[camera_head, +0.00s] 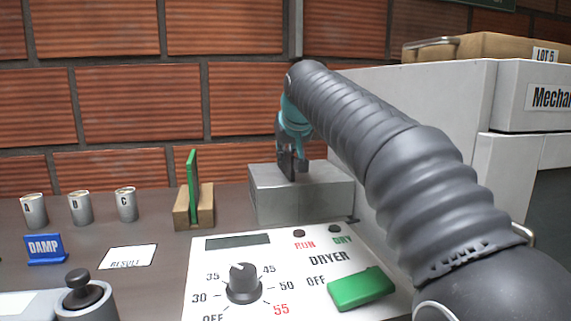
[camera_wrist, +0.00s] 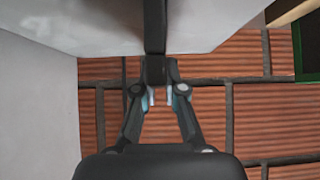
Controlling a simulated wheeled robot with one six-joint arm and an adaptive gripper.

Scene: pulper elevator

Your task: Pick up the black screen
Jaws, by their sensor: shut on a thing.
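My gripper (camera_head: 293,168) points down at the grey box (camera_head: 325,195) behind the dryer panel. In the wrist view, my gripper (camera_wrist: 158,92) is shut on the black screen (camera_wrist: 155,28), which shows edge-on as a narrow dark upright strip between the fingertips. In the head view, the screen is hard to tell apart from the dark fingers. I cannot tell whether its lower end is inside, touching or clear of the box.
A green screen (camera_head: 193,172) stands in a wooden holder (camera_head: 181,213) left of the box. Several cans, including can B (camera_head: 80,208), stand further left. The dryer panel (camera_head: 215,278) with its dial is in front. A white cabinet (camera_head: 430,120) stands close on the right.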

